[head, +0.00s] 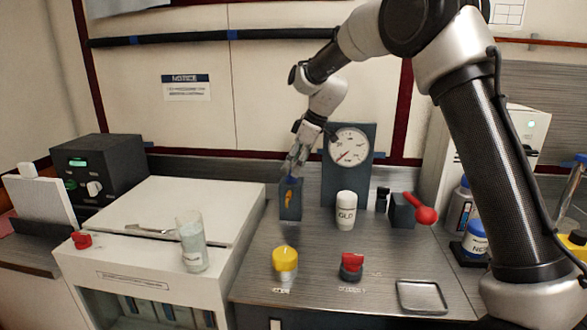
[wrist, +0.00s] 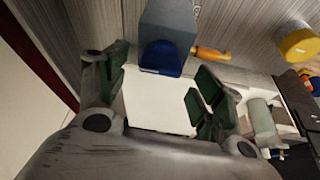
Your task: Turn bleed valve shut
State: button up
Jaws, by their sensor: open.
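A dark grey box (head: 290,212) with a blue disc and an orange lever (head: 289,196) stands on the bench, left of the gauge. In the wrist view the grey box (wrist: 168,14), blue disc (wrist: 160,60) and orange lever (wrist: 211,54) show just past my fingers, the lever pointing right. My gripper (head: 295,165) hangs just above this box. In the wrist view my gripper (wrist: 160,92) is open with nothing between its fingers. No readable label tells me which fitting is the bleed valve.
A gauge panel (head: 349,180) stands right behind my gripper. A white jar (head: 346,210) and a red-knobbed lever (head: 426,215) are to the right. A yellow knob (head: 285,260) and red knob (head: 351,266) are in front. A glass (head: 192,241) stands at left on a white cabinet.

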jog(key=v, duration=1)
